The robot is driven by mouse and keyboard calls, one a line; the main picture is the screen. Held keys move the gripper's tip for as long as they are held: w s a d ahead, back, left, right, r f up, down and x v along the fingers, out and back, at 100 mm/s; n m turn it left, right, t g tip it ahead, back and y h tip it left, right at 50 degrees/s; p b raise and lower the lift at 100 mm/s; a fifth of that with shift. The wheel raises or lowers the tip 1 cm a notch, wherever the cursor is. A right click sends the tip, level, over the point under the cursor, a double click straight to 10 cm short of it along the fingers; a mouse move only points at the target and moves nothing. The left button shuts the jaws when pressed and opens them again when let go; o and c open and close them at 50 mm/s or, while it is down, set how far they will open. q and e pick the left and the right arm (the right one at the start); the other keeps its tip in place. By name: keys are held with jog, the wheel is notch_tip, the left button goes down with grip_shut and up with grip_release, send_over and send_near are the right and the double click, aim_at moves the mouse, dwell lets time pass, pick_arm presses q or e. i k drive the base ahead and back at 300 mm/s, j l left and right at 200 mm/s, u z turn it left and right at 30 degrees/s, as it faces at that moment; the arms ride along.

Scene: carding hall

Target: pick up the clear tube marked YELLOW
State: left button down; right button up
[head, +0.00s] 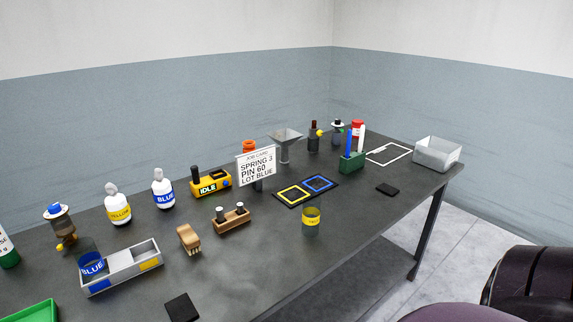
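The clear tube marked YELLOW (311,224) stands upright on the dark table, right of the middle and not far from its front edge. Neither of my grippers shows in the head view.
Behind the YELLOW tube lies a black mat (306,191) with yellow and blue squares. A wooden block with pegs (231,221) and a brush (188,238) are to its left. A job card (257,166) stands behind. A white bin (437,153) is at the right end.

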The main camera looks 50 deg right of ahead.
aim_at(312, 202)
jog(key=k+l+z, duration=0.1)
jog(key=z, duration=0.3)
jog(key=l+z, duration=0.65)
jog(key=z, duration=0.2)
jog(key=k, duration=0.05)
